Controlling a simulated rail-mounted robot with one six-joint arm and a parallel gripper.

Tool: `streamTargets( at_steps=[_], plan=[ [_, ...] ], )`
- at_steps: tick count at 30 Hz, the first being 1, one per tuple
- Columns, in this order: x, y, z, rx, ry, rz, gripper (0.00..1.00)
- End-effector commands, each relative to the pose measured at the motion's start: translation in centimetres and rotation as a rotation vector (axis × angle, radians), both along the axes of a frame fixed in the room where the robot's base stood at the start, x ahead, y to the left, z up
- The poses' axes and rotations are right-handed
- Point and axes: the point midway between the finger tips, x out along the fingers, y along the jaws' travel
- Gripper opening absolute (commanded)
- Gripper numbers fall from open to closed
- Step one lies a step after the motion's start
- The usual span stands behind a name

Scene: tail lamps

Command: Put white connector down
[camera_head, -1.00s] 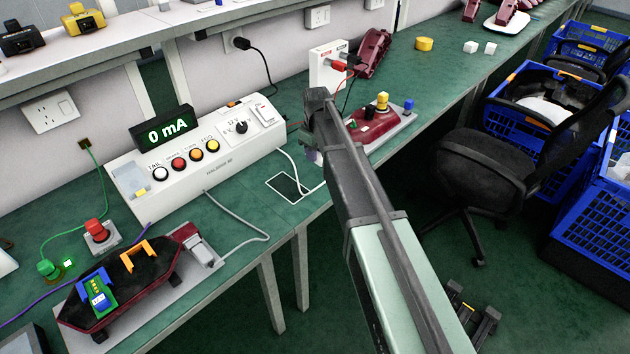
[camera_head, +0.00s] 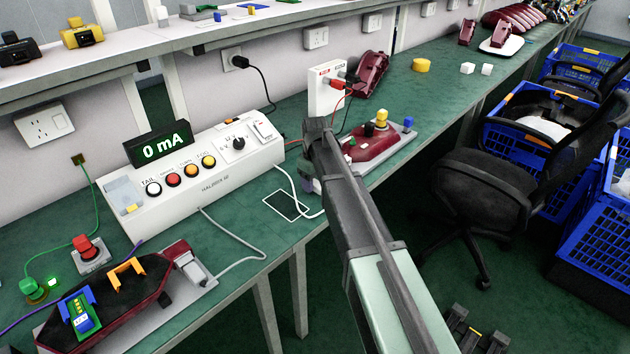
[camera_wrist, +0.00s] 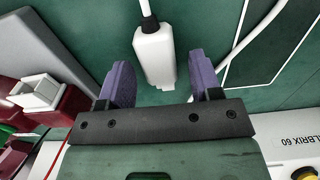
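The white connector (camera_wrist: 154,55) shows in the wrist view between the purple fingers of my gripper (camera_wrist: 159,62), with its white cable running away at the top. The fingers are apart, and a gap shows between the connector and the right finger. The connector appears to be over or on the green bench top; I cannot tell whether it touches it. In the head view my gripper (camera_head: 308,184) is low over the bench, right of the white tester (camera_head: 195,180), and my arm mostly hides its fingers and the connector.
A dark rectangle with a white outline (camera_head: 286,205) lies on the bench beside the tester. A red lamp on a grey fixture (camera_head: 385,145) stands close behind my gripper. Another lamp (camera_head: 110,300) sits front left. A black chair (camera_head: 490,190) and blue crates stand at right.

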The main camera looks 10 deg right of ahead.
Motion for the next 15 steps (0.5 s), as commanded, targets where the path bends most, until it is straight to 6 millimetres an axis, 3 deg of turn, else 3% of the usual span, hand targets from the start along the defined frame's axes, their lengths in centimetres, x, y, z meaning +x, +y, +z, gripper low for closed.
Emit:
streamTargets(
  at_steps=[8, 15],
  plan=[
    [0.0, 0.0, 0.8, 0.0, 0.0, 0.0, 0.58],
    [0.0, 0.0, 6.1, 0.0, 0.0, 0.0, 0.58]
  ],
)
